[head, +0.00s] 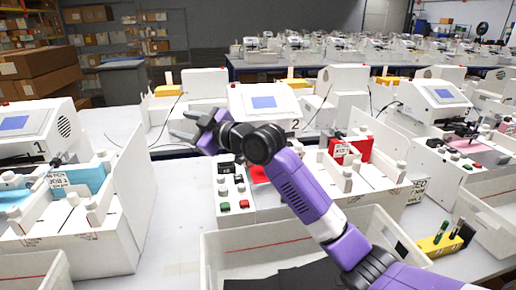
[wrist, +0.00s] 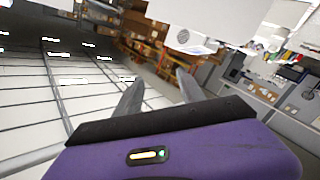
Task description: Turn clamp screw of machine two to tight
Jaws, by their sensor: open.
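Machine two (head: 267,108) stands in the middle of the head view, a white plotter with a blue screen and a "2" on its front. Its control panel with red, green and black buttons (head: 232,190) is at its lower left. A red sheet and a small dark pen holder (head: 340,145) are on its right part. I cannot make out its clamp screw; my arm covers part of the machine. My gripper (head: 181,126) is open and empty, raised in front of the machine's left side and pointing left. Its two grey fingers also show apart in the wrist view (wrist: 159,80).
Machine one (head: 40,125) is at left and another plotter (head: 440,100) at right. A white bin (head: 225,250) stands in front of machine two. A yellow pen block (head: 440,243) is at lower right. White panels stand between the machines.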

